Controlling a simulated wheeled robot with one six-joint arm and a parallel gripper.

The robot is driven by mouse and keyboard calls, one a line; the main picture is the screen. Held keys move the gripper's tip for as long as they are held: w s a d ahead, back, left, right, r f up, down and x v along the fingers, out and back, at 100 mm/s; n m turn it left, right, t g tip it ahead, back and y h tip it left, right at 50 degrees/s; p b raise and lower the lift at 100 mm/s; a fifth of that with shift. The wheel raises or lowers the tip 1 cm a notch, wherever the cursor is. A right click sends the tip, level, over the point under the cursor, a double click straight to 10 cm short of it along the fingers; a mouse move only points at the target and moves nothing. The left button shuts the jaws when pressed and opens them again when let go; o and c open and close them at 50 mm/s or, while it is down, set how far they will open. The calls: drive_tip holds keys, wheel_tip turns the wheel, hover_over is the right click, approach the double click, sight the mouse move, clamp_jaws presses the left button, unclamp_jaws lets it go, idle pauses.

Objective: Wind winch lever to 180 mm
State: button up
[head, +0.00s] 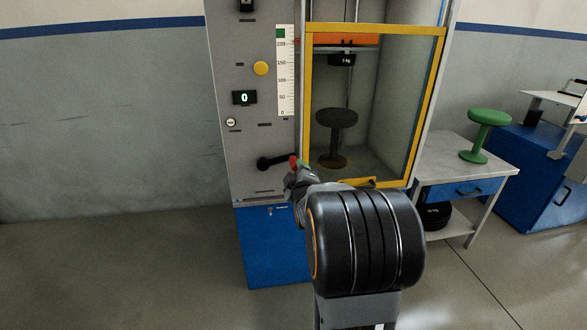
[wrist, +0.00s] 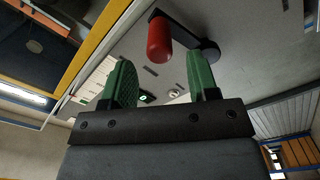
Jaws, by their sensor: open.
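The winch lever (head: 277,160) is a black crank on the grey machine panel. It points right from its hub, with a red knob (head: 293,161) at its end. In the wrist view the red knob (wrist: 159,40) shows ahead of the gap between my green fingertips. My gripper (wrist: 160,70) is open and empty; in the head view my gripper (head: 299,164) is close to the knob and partly overlaps it. I cannot tell whether they touch. The white height scale (head: 285,75) has marks from 0 to above 200. An orange crossbeam (head: 345,40) sits near the scale's top.
A yellow-framed guard door (head: 374,182) stands just right of the lever, with a dark stool (head: 335,135) behind it. The display (head: 244,98) reads 0. A table with a green stool (head: 487,125) is at right. Floor at left is clear.

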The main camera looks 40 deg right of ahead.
sight(295, 168)
drive_tip(key=shift+x, duration=2.5)
drive_tip(key=shift+c, duration=0.5)
clamp_jaws()
